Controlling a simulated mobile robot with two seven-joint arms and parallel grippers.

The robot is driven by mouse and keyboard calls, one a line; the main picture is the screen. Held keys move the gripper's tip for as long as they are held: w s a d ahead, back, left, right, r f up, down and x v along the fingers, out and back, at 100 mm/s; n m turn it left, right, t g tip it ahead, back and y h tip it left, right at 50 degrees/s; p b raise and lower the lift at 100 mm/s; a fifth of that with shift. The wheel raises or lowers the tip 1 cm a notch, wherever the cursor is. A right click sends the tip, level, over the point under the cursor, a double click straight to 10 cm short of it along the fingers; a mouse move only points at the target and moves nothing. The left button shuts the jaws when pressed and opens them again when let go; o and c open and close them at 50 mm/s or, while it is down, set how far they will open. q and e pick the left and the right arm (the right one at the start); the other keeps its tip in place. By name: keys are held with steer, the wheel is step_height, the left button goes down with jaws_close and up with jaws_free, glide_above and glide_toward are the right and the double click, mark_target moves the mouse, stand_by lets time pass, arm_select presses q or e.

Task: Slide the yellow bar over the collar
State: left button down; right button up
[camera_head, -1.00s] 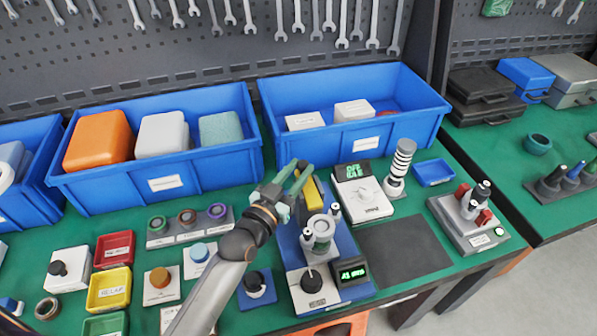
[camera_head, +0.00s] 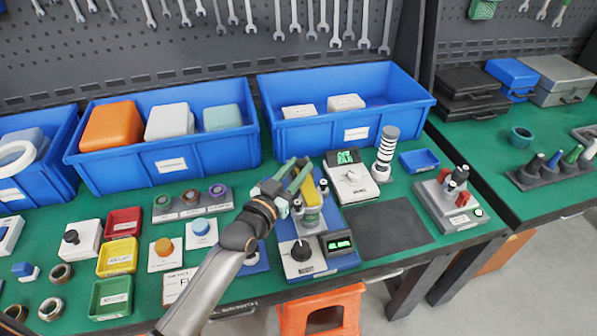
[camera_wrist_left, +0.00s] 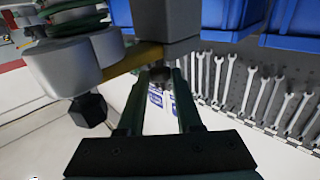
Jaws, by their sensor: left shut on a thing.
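The yellow bar (camera_head: 311,187) sits at the back of the blue-based test fixture (camera_head: 338,258), just behind the grey upright body with the collar (camera_head: 312,217). My left gripper (camera_head: 292,180) is at the bar's left rear side, shut on it as far as I can tell. The wrist view shows the fingers (camera_wrist_left: 157,88) on either side of a small dark round part below a grey block (camera_wrist_left: 166,20). The yellow bar (camera_wrist_left: 128,61) runs from there toward light-coloured cylinders (camera_wrist_left: 65,66). The exact contact and the overlap of bar and collar are hidden. My right gripper is not in view.
A white device with a green display (camera_head: 350,180) and a striped post (camera_head: 386,152) stand close to the right. Blue bins (camera_head: 345,127) line the back. A ring rack (camera_head: 193,203) stands left. A dark mat (camera_head: 390,232) lies bare at the right.

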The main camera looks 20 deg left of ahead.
arm_select(q)
steer(key=shift+s+d+f, duration=0.1)
steer(key=shift+d+f, duration=0.05)
steer(key=shift+d, duration=0.05)
steer(key=c, duration=1)
jaws_free()
steer(key=shift+o, duration=1.4)
steer(key=shift+s, duration=0.1)
steer(key=shift+o, duration=0.8)
steer(key=s+a, duration=0.2)
steer(key=s, duration=1)
steer(key=shift+a+b, duration=0.25)
steer(key=shift+b, duration=0.15)
steer(key=shift+s, duration=0.15)
